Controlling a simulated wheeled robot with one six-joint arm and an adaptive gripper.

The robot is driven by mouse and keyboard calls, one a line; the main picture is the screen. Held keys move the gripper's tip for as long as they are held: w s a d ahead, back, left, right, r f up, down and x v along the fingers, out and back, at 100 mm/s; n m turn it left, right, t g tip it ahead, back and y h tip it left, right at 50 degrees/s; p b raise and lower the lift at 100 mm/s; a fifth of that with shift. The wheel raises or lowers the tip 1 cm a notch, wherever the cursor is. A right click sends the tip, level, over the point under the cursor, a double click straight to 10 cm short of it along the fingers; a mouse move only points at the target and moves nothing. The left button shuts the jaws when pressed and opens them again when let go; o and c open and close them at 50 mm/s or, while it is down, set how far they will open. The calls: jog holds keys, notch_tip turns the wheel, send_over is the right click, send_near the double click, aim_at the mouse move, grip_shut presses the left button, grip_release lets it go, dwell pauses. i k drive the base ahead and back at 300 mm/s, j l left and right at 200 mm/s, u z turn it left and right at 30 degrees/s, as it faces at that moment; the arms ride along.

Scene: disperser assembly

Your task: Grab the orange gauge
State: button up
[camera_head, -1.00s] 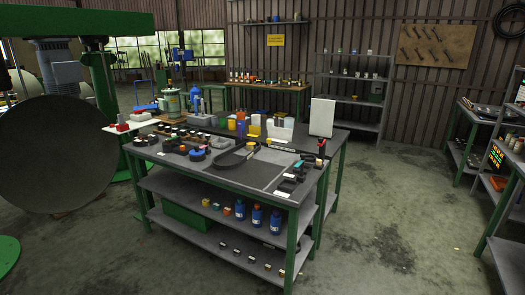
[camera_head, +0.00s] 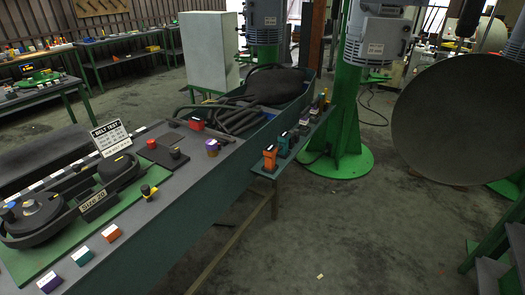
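An orange upright device (camera_head: 270,158), which looks like the orange gauge, stands at the near end of a narrow side shelf (camera_head: 277,170) on the right of the long bench. A green device (camera_head: 283,145) stands just behind it, with several other small devices in a row further back. Its fine details are too small to read. My gripper is not in view, so its distance from the orange device cannot be told.
The long bench (camera_head: 205,185) carries a belt test rig (camera_head: 75,205), coloured blocks and black belts (camera_head: 240,115). Green machine stands (camera_head: 345,140) and a large dark disc (camera_head: 450,130) are at the right. The concrete floor (camera_head: 350,235) in front of the shelf is clear.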

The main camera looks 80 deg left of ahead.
aim_at(270, 152)
jog(key=i+u, duration=0.1)
jog(key=u, duration=2)
jog(key=i+l+u, duration=0.1)
jog(key=i+l, duration=0.7)
jog(key=i+l+u, duration=0.1)
jog(key=i+l, duration=0.65)
jog(key=l, duration=0.15)
